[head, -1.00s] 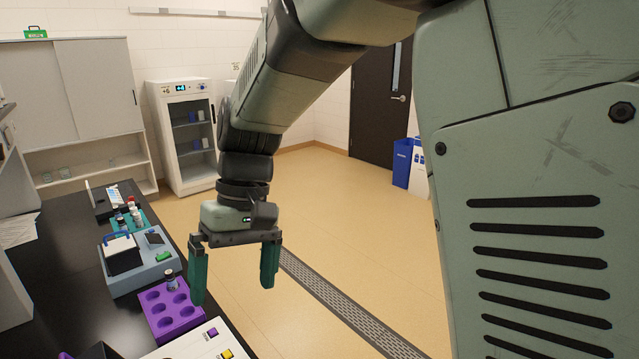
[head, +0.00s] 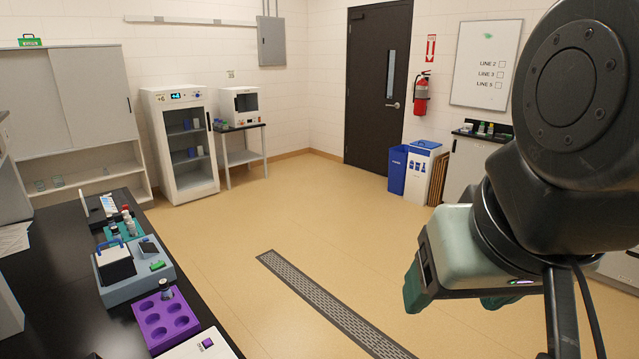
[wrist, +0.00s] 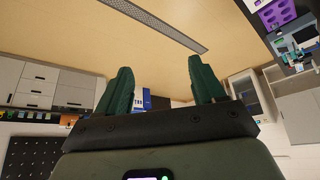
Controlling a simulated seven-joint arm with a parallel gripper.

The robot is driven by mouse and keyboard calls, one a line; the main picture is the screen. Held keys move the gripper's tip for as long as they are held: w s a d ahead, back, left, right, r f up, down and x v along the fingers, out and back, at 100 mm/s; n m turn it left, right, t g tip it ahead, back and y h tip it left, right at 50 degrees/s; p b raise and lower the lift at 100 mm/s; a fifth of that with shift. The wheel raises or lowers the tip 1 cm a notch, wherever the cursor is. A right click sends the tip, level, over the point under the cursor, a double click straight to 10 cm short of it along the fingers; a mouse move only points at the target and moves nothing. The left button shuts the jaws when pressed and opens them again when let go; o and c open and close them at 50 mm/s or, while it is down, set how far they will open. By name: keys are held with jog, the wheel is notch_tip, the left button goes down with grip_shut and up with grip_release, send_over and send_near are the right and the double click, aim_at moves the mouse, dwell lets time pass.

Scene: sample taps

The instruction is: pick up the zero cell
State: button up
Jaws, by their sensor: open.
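No thing in view is clearly marked as the zero cell, and I cannot tell which one it is. Several small vials (head: 128,220) with red and white caps stand in a teal rack farther back. My gripper (head: 456,297) is open over the floor at the right, well away from the bench. Its two green fingers are spread and empty in the wrist view (wrist: 160,70).
A grey instrument (head: 135,270) stands on the bench (head: 65,290) between the racks. A glass-door cabinet (head: 184,145) stands behind. Blue and white bins (head: 411,168) are by the far door. The floor (head: 235,215) between is clear, with a drain grate (head: 335,305).

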jog(key=shift+w+a, duration=0.1)
jog(key=shift+c, duration=0.4)
jog(key=w+a+f+n+g, duration=0.1)
jog(key=w+a+f+n, duration=0.1)
jog(key=a+f, duration=0.3)
jog(key=w+a+f+n+g+y, duration=0.1)
jog(key=w+a+f+n, duration=0.25)
jog(key=a, duration=0.35)
jog(key=w+a+f+n+g, duration=0.1)
jog(key=w+a+f, duration=0.1)
jog(key=a+f, duration=0.3)
jog(key=s+a+f+n+g, duration=0.1)
jog(key=s+a+f+n, duration=0.1)
jog(key=f, duration=0.4)
jog(key=s+a+f+n, duration=0.2)
jog(key=s+a+f, duration=0.3)
jog(key=a+f, duration=0.1)
jog(key=s+a+f+n+g+h, duration=0.1)
jog(key=s+a+f+n, duration=0.1)
jog(key=a+f, duration=0.4)
jog(key=shift+s+a+f+g, duration=0.15)
jog(key=shift+s+f, duration=0.1)
jog(key=shift+s, duration=0.15)
jog(key=shift+s+a+f+g, duration=0.15)
jog(key=shift+s+f, duration=0.1)
jog(key=shift+s, duration=0.15)
notch_tip(320, 180, down, 5)
jog(key=shift+s+r, duration=0.1)
jog(key=shift+f, duration=3.1)
jog(key=shift+c, duration=0.2)
